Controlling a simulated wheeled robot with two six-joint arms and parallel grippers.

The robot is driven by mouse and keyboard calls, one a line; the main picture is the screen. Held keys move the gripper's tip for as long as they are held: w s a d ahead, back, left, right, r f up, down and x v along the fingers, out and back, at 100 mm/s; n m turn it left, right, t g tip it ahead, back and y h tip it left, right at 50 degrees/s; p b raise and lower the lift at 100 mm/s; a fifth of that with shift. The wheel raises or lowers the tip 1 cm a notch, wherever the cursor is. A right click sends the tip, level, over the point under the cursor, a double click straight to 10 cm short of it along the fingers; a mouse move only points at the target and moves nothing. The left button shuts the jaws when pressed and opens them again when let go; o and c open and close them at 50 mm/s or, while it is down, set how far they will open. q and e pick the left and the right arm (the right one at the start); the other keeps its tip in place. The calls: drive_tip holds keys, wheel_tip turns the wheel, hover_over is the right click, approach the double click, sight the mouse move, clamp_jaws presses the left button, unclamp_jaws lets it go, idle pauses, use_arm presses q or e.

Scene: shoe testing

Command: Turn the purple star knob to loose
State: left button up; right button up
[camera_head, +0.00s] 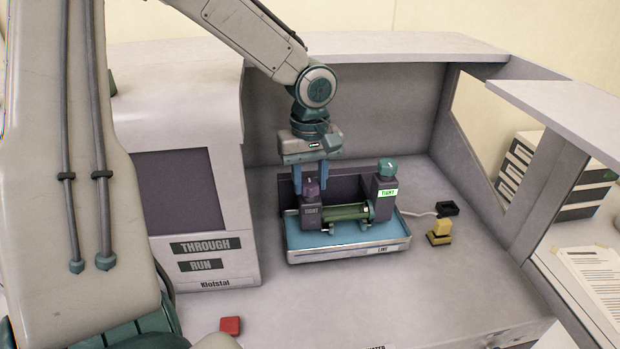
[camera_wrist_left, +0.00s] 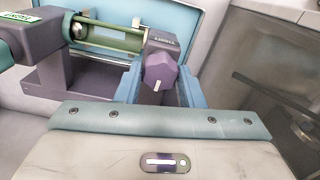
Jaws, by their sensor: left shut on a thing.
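The purple star knob (camera_head: 311,188) sits on top of the left purple post of a device on a blue-topped tray (camera_head: 330,240). My left gripper (camera_head: 311,184) points down over it, with one blue finger on each side. In the left wrist view, the knob (camera_wrist_left: 160,72), with a white mark on its face, lies between the blue fingers (camera_wrist_left: 160,85), which are shut on it. The left post (camera_head: 312,215) bears a label that seems to read TIGHT. My right gripper is not in view.
A teal knob (camera_head: 387,168) tops the right post, with a lit green TIGHT sign (camera_head: 387,193) below it. A green roller (camera_head: 346,212) spans the posts. A yellow block (camera_head: 439,231) and black piece (camera_head: 447,208) lie right. A machine with a dark screen (camera_head: 179,190) stands left.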

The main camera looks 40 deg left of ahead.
sight(311, 182)
use_arm(q)
drive_tip(key=o, duration=1)
drive_tip(key=shift+w+r, duration=0.1)
drive_tip(key=shift+r, duration=0.45)
wheel_tip(311, 182, up, 3)
drive_tip(key=shift+w+r+b, duration=0.1)
drive_tip(key=shift+b, duration=0.6)
wheel_tip(311, 182, up, 7)
drive_tip(key=p, duration=0.5)
drive_tip(key=shift+f, duration=0.2)
drive_tip(key=shift+s, duration=0.2)
drive_tip(key=shift+f, duration=0.1)
